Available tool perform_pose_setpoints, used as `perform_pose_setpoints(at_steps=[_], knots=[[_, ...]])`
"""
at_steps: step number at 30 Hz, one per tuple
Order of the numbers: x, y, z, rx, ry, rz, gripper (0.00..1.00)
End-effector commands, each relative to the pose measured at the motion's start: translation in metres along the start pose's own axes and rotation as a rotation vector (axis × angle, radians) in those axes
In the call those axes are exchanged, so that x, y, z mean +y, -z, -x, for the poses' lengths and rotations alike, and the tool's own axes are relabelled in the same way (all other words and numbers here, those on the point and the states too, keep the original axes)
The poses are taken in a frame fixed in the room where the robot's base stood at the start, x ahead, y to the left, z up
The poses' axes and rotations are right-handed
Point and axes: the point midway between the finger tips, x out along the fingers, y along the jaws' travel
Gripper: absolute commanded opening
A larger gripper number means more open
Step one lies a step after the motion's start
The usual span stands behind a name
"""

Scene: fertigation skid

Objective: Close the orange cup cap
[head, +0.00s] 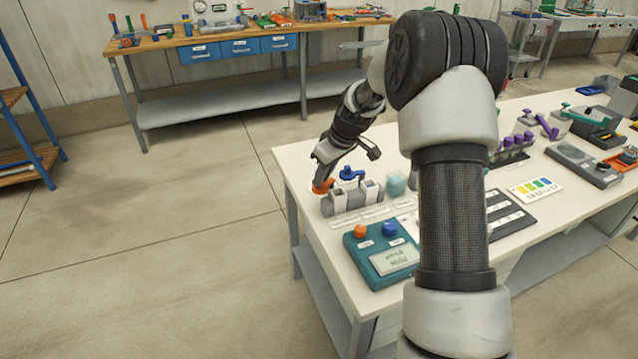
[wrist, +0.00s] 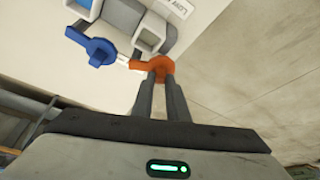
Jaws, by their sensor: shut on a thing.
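The orange cup cap (wrist: 156,64) is at the end of my gripper (wrist: 160,80) in the wrist view. My gripper's two fingers are close together and shut on it. In the head view the orange cap (head: 322,186) shows at the left end of the grey skid unit (head: 345,202), under my gripper (head: 324,178). A blue cap or handle (wrist: 97,50) lies beside it, and it also shows in the head view (head: 351,173). Whether the orange cap sits flat or tilted on its cup is unclear.
A teal box (head: 384,258) with an orange and a blue knob stands in front of the unit. A pale teal cube (head: 396,184) is to the right of it. The white table (head: 293,170) ends just left of the unit. My arm hides the table's middle.

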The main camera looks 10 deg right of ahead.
Motion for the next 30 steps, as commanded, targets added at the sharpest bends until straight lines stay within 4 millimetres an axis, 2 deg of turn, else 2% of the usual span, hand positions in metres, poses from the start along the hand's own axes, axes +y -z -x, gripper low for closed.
perform_pose_setpoints(at_steps=[12,30], knots=[[0.008,-0.017,0.007,0.000,0.153,0.363,0.00],[0.026,-0.031,0.015,0.001,0.357,0.856,0.00]])
